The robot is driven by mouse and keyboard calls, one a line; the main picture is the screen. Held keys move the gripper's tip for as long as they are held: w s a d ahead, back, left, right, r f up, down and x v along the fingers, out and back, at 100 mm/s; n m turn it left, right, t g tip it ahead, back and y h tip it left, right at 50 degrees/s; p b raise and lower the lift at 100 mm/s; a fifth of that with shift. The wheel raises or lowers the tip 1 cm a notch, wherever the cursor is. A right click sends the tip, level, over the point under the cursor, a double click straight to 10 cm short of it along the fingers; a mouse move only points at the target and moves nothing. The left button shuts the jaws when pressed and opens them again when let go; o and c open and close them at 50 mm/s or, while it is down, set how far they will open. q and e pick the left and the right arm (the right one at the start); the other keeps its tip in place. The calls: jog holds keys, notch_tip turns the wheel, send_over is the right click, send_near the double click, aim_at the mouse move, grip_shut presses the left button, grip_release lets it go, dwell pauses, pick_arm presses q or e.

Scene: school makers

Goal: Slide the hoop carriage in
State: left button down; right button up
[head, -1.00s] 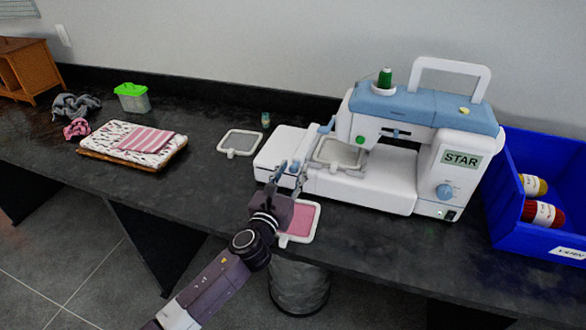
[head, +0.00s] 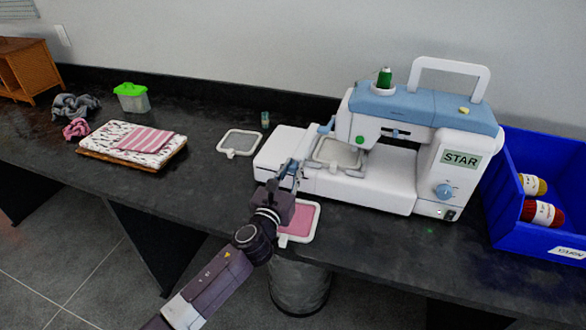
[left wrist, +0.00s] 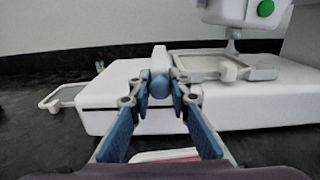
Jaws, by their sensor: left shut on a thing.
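The white and blue sewing machine (head: 425,122) stands on the dark bench. A hoop with pale fabric (head: 338,152) sits over its bed beneath the needle area; the hoop also shows in the left wrist view (left wrist: 205,66). The hoop carriage (left wrist: 159,60) is a white bar on the bed with a rounded blue-grey knob (left wrist: 159,83) at its near end. My left gripper (head: 290,172) is at the front edge of the bed, shut on that knob, its blue finger pads either side of it. In the head view the gripper hides the knob. My right gripper is out of view.
A pink-fabric hoop (head: 300,222) lies beneath my left gripper at the bench edge. An empty-looking hoop (head: 240,142) lies left of the machine. A blue yarn bin (head: 535,222) stands right. Folded cloth (head: 128,138) lies left, with free bench between.

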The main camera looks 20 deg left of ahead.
pick_arm(q)
jog(key=shift+d, duration=0.1)
jog(key=d, duration=0.4)
jog(key=shift+d, duration=0.15)
jog(key=c, duration=1.8)
grip_release()
jog(key=shift+c, duration=0.2)
jog(key=shift+s, duration=0.1)
jog(key=s, duration=1.2)
jog(key=shift+a, duration=0.3)
jog(key=shift+f, duration=0.1)
